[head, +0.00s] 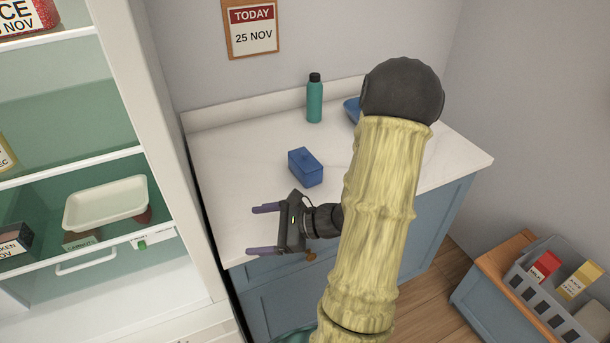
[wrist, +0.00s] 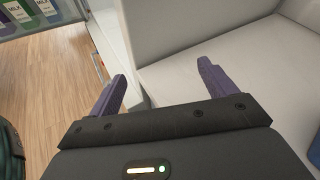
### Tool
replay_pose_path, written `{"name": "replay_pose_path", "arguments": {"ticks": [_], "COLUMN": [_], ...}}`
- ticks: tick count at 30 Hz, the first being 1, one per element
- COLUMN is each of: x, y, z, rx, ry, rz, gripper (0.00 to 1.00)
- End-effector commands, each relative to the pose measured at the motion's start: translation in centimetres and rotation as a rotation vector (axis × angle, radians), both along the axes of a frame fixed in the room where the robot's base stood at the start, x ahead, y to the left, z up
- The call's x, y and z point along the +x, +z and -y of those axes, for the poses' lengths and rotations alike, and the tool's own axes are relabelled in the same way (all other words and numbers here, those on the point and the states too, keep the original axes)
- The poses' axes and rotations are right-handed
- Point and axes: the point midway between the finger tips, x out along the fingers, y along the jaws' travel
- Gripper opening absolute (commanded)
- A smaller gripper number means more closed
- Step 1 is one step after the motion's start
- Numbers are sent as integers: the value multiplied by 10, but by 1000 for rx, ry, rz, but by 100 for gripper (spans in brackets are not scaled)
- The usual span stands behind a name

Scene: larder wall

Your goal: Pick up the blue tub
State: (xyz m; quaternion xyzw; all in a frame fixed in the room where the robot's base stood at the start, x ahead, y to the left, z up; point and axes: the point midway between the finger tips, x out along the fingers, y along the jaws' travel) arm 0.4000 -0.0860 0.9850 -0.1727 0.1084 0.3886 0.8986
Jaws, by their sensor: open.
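The blue tub (head: 306,168) is a small lidded box standing upright on the white countertop (head: 243,165). My gripper (head: 264,229) is open and empty near the counter's front left edge, in front of the tub and to its left, apart from it. Its purple fingers point left, away from the tub. In the wrist view my gripper (wrist: 165,82) shows its two fingers spread with nothing between them. The tub cannot be made out in the wrist view; a sliver of blue at the right edge is too small to identify.
A teal bottle (head: 314,100) stands behind the tub. A blue bowl (head: 352,109) is partly hidden by my arm. The open larder shelves (head: 72,108) rise at left, with a white tray (head: 106,203). A grey crate (head: 542,302) with cartons sits low at right. The counter around the tub is clear.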

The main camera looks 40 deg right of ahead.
Motion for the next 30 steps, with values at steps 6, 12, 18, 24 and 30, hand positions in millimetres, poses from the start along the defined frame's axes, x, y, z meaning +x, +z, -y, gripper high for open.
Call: {"name": "replay_pose_path", "arguments": {"ticks": [6,12,18,24,30], "x": [9,-16,-22,-21,-2], "y": [-12,-21,-21,-21,-20], "z": [129,213,226,225,228], "rx": [245,335,344,343,343], "ry": [-575,-917,-973,-969,-966], "rz": [138,241,259,257,257], "gripper": [84,84,84,84,84]}}
